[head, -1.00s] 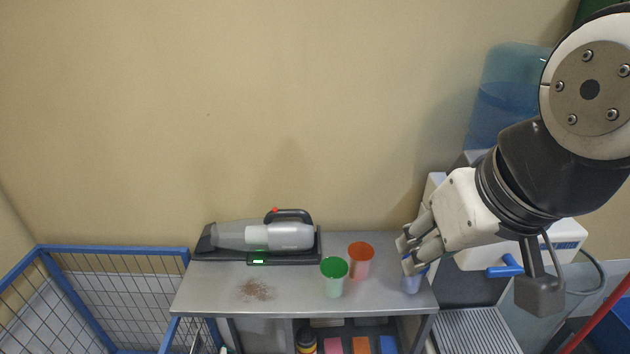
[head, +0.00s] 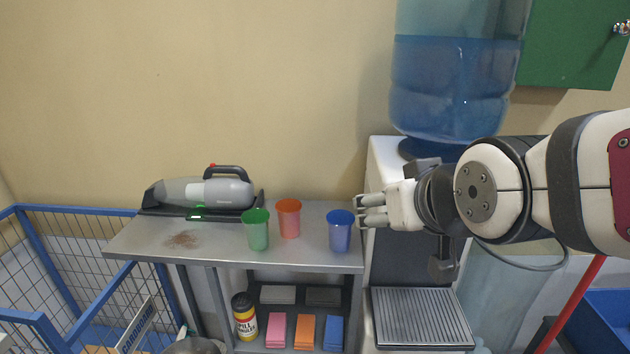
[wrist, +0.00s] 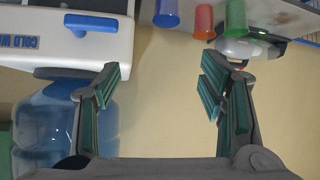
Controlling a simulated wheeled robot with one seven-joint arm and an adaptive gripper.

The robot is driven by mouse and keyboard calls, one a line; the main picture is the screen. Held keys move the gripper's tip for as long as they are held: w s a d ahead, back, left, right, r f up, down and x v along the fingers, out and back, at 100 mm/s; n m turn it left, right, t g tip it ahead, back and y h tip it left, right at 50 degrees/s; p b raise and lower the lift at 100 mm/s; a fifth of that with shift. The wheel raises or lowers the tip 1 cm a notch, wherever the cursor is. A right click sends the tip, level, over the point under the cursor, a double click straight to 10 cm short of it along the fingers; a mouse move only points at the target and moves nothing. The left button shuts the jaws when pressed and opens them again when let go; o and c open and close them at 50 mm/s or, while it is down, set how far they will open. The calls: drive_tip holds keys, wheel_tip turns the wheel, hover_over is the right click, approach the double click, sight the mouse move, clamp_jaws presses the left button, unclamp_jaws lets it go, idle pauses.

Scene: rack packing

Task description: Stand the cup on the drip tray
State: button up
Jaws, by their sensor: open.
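Three cups stand upright on the metal table: a green cup (head: 256,231), a red cup (head: 289,219) and a blue cup (head: 340,232). The task does not name a colour. The drip tray (head: 422,318) is a ribbed grey grate at the foot of the water dispenser, right of the table, and it is bare. My gripper (head: 362,211) is open and empty, just right of the blue cup near its rim height; I cannot tell if they touch. In the wrist view, the blue cup (wrist: 166,12) lies beyond the open fingers (wrist: 165,90), with the red cup (wrist: 204,20) beside it.
The water dispenser (head: 384,165) with its blue bottle (head: 455,85) stands close behind my arm. A handheld vacuum (head: 205,193) and a brown spill (head: 182,240) are on the table's left. A wire cage (head: 75,245) stands left. Sponges (head: 305,331) lie on the shelf below.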

drive_tip(key=w+a+f+n+t+y+b, duration=0.1)
drive_tip(key=w+a+f+t+y+b, duration=0.15)
drive_tip(key=w+a+f+b, duration=0.7)
drive_tip(key=t+y+b, duration=0.2)
drive_tip(key=t+b, duration=0.2)
drive_tip(key=b, duration=0.4)
approach(292, 214)
drive_tip(key=shift+n, duration=0.4)
drive_tip(key=x, duration=0.5)
drive_tip(key=shift+w+f, duration=0.1)
drive_tip(key=shift+f, duration=0.1)
drive_tip(key=shift+r+b+x, duration=0.1)
drive_tip(key=shift+b+x, duration=0.1)
drive_tip(key=shift+x, duration=1.3)
drive_tip(key=shift+r+b+x, duration=0.15)
drive_tip(key=shift+b+x, duration=0.05)
drive_tip(key=shift+x, duration=1.35)
drive_tip(key=c, duration=0.9)
drive_tip(key=shift+r, duration=0.1)
